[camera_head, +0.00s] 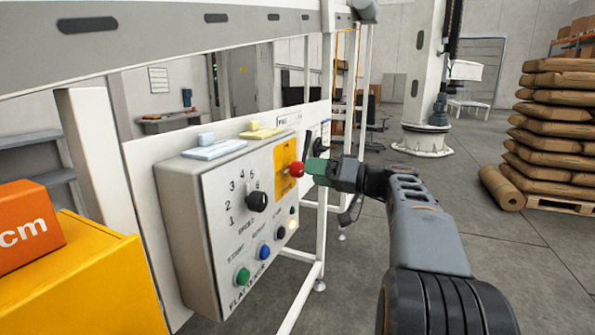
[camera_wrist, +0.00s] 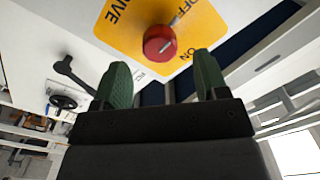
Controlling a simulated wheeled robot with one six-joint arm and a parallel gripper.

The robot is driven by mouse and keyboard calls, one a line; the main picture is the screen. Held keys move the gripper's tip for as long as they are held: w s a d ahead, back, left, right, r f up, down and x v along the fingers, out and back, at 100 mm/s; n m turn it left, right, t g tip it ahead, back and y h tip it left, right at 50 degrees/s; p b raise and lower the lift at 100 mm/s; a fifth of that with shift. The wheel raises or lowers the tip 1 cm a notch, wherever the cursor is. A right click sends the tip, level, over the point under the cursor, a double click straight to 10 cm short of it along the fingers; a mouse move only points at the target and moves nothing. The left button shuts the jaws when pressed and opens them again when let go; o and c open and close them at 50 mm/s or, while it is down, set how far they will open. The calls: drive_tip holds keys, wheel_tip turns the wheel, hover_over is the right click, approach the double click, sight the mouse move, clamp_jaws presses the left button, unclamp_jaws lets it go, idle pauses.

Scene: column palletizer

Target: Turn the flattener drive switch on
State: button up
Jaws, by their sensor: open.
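The flattener drive switch is a red round knob (camera_head: 297,170) on a yellow plate (camera_head: 283,157) at the right end of the grey flattener control box (camera_head: 190,225). In the wrist view the red knob (camera_wrist: 160,42) sits on the yellow plate (camera_wrist: 122,22), with "DRIVE" and "OFF" lettering partly visible. A light pointer mark on the knob is turned toward the "OFF" lettering. My gripper (camera_head: 313,167) has green fingers close beside the knob in the head view. In the wrist view my gripper (camera_wrist: 160,75) is open, fingers apart, with the knob just beyond the gap between the tips.
The box also carries a black numbered dial (camera_head: 257,201), a green button (camera_head: 243,275) and a blue button (camera_head: 265,252). A black lever (camera_wrist: 72,75) and a black handwheel (camera_wrist: 63,102) are near the left finger in the wrist view. An orange block (camera_head: 28,225) is at left.

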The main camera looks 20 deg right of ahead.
sight(297, 169)
drive_tip(key=shift+x, duration=2.7)
drive_tip(key=shift+c, duration=0.2)
drive_tip(key=c, duration=0.9)
